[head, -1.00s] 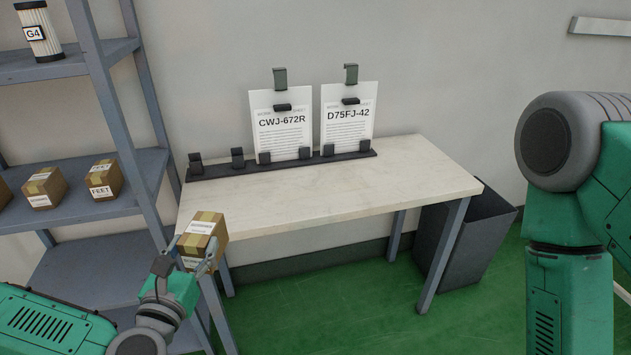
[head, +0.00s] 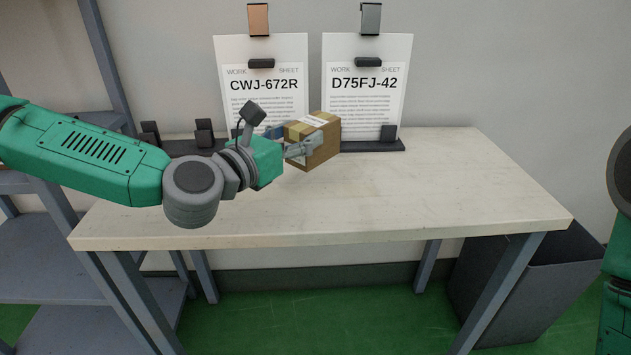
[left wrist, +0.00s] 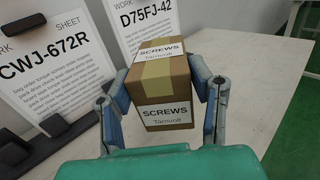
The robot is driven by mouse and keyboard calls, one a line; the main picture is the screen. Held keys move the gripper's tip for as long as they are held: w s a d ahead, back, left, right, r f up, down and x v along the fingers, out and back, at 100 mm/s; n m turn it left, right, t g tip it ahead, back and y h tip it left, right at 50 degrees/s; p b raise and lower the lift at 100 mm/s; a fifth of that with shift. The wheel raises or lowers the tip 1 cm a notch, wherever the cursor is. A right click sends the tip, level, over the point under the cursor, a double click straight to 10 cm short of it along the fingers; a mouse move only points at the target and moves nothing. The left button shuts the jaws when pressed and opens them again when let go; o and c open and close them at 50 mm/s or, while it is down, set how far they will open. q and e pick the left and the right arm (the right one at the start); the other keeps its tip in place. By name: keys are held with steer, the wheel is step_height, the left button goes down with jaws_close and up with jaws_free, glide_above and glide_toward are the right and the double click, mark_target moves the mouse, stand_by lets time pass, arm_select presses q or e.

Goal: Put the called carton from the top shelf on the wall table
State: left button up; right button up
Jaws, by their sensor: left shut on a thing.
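A brown carton (head: 318,143) with yellow tape is held by my left gripper (head: 296,145) over the back middle of the wall table (head: 420,195). In the left wrist view the carton (left wrist: 165,88) carries white labels reading SCREWS, and the fingers (left wrist: 162,100) are shut on its two sides. I cannot tell whether its bottom touches the tabletop. Two work sheets stand behind it, CWJ-672R (head: 265,105) and D75FJ-42 (head: 365,110). The right gripper is out of view; part of my right arm shows at the right edge.
A dark rail with clips (head: 375,146) runs along the back of the table. The front and right of the tabletop are clear. A grey shelf (head: 60,250) stands at the left, and a dark bin (head: 520,280) is under the right end.

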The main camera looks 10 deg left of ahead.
arm_select(q)
step_height(320, 180, down, 8)
steer(key=shift+r+b, duration=0.1)
steer(key=shift+b, duration=1.05)
steer(key=shift+r, duration=0.1)
steer(key=o, duration=1.4)
steer(key=p+v, duration=0.2)
steer(key=v, duration=1)
steer(key=shift+a, duration=0.1)
